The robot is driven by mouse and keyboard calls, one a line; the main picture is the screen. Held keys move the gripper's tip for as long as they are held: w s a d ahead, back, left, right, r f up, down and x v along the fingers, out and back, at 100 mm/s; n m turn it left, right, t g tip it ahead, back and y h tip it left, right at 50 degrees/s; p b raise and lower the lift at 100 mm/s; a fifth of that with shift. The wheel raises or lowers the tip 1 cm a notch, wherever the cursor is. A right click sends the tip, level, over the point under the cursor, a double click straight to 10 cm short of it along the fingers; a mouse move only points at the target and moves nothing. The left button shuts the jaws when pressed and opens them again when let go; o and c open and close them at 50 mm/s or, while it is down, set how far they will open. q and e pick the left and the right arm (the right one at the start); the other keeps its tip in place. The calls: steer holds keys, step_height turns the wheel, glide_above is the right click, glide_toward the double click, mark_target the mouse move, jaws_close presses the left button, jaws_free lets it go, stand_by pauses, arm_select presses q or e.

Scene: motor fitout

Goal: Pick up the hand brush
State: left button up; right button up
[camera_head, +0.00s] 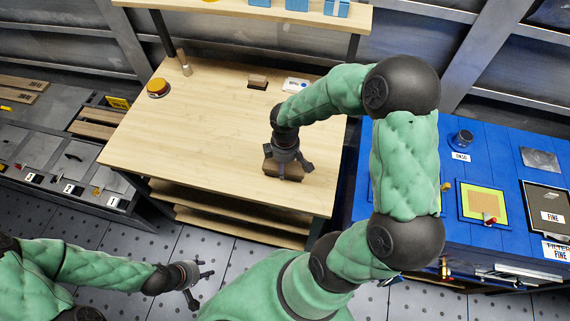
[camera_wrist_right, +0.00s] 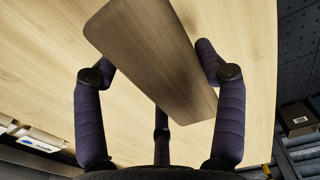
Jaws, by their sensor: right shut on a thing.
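The hand brush shows as a long brown wooden back (camera_head: 292,175) near the front right of the wooden table; no bristles can be seen. My right gripper (camera_head: 286,167) points down over it and is shut on it. In the right wrist view the brown wooden back (camera_wrist_right: 150,50) lies between the fingers of my right gripper (camera_wrist_right: 155,62), slanting from upper left to lower right. Whether it is clear of the tabletop cannot be told. My left gripper (camera_head: 203,288) is open and empty, low in front of the table, over the floor.
The wooden table (camera_head: 200,140) is mostly clear. At its back are an orange-topped round item (camera_head: 158,88), a small brown block (camera_head: 257,82) and a white labelled item (camera_head: 297,85). A blue bench (camera_head: 460,250) stands at the right, a grey bench (camera_head: 40,135) at the left.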

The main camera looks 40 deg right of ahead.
step_height(320, 180, up, 3)
steer(key=shift+s+a+p, duration=0.1)
steer(key=shift+p, duration=0.5)
steer(key=s+a+r+p, duration=0.4)
steer(key=s+r, duration=0.4)
steer(key=s, duration=0.3)
steer(key=shift+a+r, duration=0.3)
steer(key=shift+a, duration=0.35)
steer(key=shift+s+a+r, duration=0.2)
steer(key=shift+s+a, duration=0.15)
steer(key=shift+s, duration=0.35)
